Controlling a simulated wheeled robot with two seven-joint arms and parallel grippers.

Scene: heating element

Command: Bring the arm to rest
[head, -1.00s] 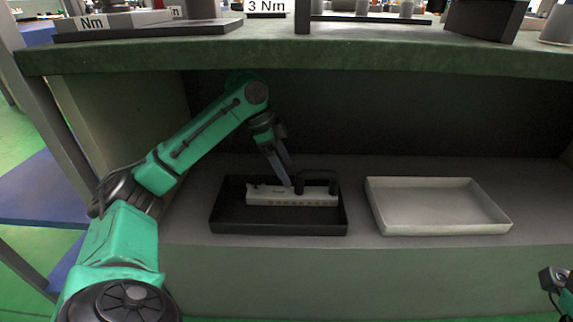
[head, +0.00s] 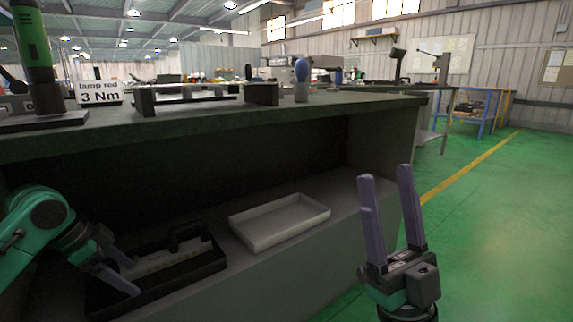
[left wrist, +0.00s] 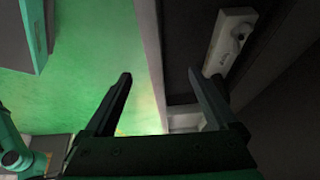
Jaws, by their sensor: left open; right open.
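My left gripper (head: 136,278) is open at the lower left of the head view, in front of the black tray (head: 215,262). A pale block-shaped part with a dark handle (head: 165,262) lies in that tray, partly hidden by the gripper. In the left wrist view the pale part (left wrist: 228,40) lies past the right finger, and nothing is between the fingers of the left gripper (left wrist: 160,85). My right gripper (head: 385,175) is open and empty, fingers pointing up, right of the shelf.
An empty white tray (head: 280,222) stands on the shelf right of the black tray. The green worktop (head: 230,112) overhangs the shelf and carries tools and a torque sign (head: 99,92). Open green floor (head: 490,220) lies to the right.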

